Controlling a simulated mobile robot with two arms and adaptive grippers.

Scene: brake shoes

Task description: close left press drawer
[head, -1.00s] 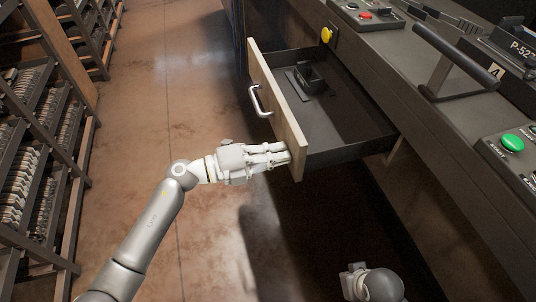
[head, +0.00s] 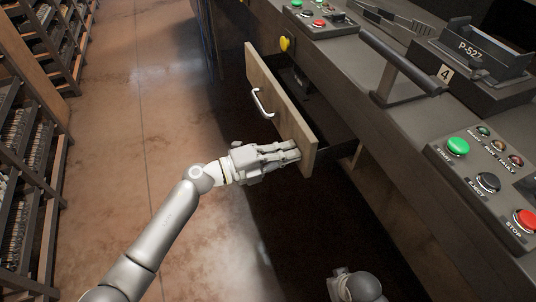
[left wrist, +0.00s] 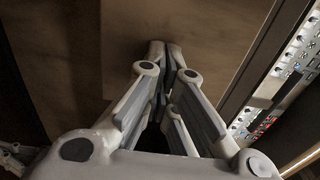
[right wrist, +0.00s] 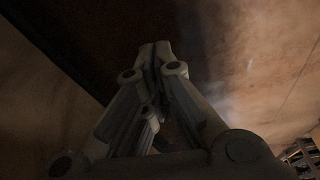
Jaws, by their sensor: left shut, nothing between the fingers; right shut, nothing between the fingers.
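The press drawer (head: 281,101) is partly open, with a light wooden front and a silver handle (head: 262,104). A narrow strip of its dark inside shows, with a dark object (head: 300,82) in it. My left gripper (head: 297,152) is shut and empty, its fingertips at the lower near end of the drawer front. In the left wrist view its shut fingers (left wrist: 172,60) point at the wooden front (left wrist: 190,25); contact looks likely, but the exact gap is hidden. My right gripper is shut and empty; its fingers (right wrist: 158,60) show in the right wrist view, away from the drawer.
The press bench (head: 372,130) runs along the right, with a control panel (head: 487,180), a lever handle (head: 400,60) and a yellow button (head: 285,44). Shelves (head: 20,170) of brake shoes stand at the left. The brown floor (head: 150,120) between is clear.

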